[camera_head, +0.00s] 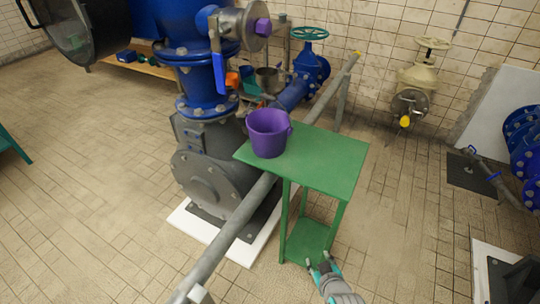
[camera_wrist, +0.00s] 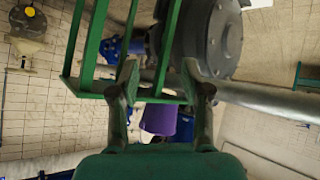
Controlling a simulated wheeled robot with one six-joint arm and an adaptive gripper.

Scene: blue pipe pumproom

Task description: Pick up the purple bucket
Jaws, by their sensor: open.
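The purple bucket (camera_head: 268,133) stands upright on the left part of the green table's top (camera_head: 330,160) in the head view. In the wrist view, the purple bucket (camera_wrist: 160,119) shows between my fingers, farther off and partly hidden by green table parts. My gripper (camera_head: 318,260) is open and empty, low at the front right of the table near its lower shelf (camera_head: 305,240). It is well apart from the bucket. In the wrist view my gripper's two fingers (camera_wrist: 160,72) are spread, with the green table frame (camera_wrist: 88,82) beyond them.
A large blue and grey pump (camera_head: 205,165) stands left of the table. A grey pipe (camera_head: 225,240) runs along the table's left side. Other vessels (camera_head: 268,80) stand behind the bucket. The tiled floor is clear at front left and right of the table.

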